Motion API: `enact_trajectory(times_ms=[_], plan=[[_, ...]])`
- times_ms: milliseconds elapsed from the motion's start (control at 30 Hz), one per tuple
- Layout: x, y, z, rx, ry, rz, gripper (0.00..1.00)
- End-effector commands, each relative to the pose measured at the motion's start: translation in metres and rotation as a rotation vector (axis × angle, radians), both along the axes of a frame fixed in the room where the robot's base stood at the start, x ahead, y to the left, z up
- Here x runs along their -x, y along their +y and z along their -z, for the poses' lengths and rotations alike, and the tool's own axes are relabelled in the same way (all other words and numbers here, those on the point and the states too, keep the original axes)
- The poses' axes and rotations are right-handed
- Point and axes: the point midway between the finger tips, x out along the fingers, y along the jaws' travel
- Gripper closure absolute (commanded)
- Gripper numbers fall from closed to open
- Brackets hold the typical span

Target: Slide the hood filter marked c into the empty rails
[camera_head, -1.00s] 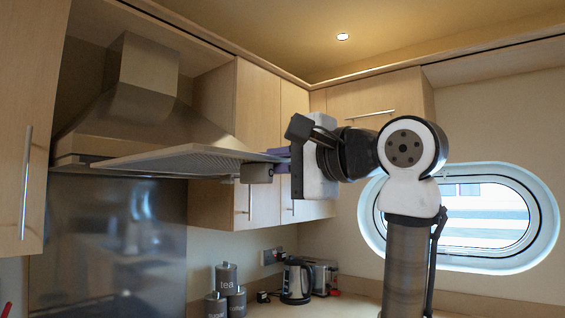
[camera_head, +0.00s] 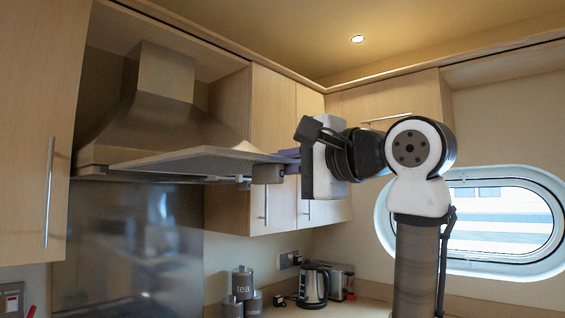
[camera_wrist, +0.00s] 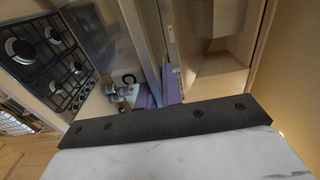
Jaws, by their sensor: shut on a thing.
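A flat grey mesh filter panel (camera_head: 200,159) extends left from my gripper under the front of the steel range hood (camera_head: 150,118) in the head view. Its far left end overlaps the hood's lower rim in the picture; I cannot tell if they touch. My gripper (camera_head: 282,168), with purple fingers, is shut on the panel's right end. In the wrist view the purple fingers (camera_wrist: 158,92) pinch the panel, which shows as a thin edge-on strip (camera_wrist: 142,42). No letter c is readable. The rails under the hood are hidden or cannot be made out.
Wooden cupboards flank the hood, left (camera_head: 40,130) and right (camera_head: 272,140), the right one close behind my gripper. A hob (camera_wrist: 42,55) lies far below. Canisters (camera_head: 242,285), a kettle (camera_head: 313,285) and a toaster (camera_head: 340,280) stand on the counter.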

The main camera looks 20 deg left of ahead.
Motion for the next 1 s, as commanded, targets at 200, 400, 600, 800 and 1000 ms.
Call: enact_trajectory(times_ms=[200,400,600,800,1000], plan=[[0.000,0.000,0.001,-0.002,-0.001,0.000,1.00],[-0.001,0.003,0.000,-0.001,0.000,0.000,1.00],[-0.006,0.018,0.000,-0.002,0.000,-0.003,1.00],[-0.009,0.024,0.001,-0.001,0.001,0.000,1.00],[-0.008,0.024,0.000,-0.002,-0.001,0.000,1.00]])
